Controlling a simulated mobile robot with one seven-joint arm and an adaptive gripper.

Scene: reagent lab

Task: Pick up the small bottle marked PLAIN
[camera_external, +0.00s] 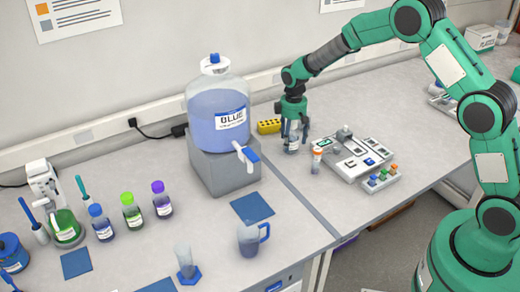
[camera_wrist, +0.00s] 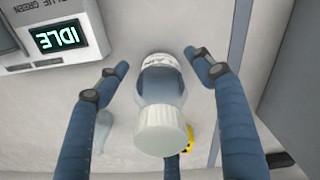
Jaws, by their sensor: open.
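A small clear bottle with a white ribbed cap (camera_wrist: 162,128) stands between the spread fingers of my gripper (camera_wrist: 157,62) in the wrist view. Its white label is upside down there and only partly legible, so I cannot fully confirm PLAIN. In the external view my gripper (camera_external: 294,128) points down over this bottle (camera_external: 293,148), which stands on the bench right of the big BLUE container. The fingers are open on both sides of it, with gaps visible in the wrist view. The gripper hides the bottle's top in the external view.
A yellow block (camera_external: 269,126) lies behind on the left. The BLUE container (camera_external: 217,112) sits on a grey block.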

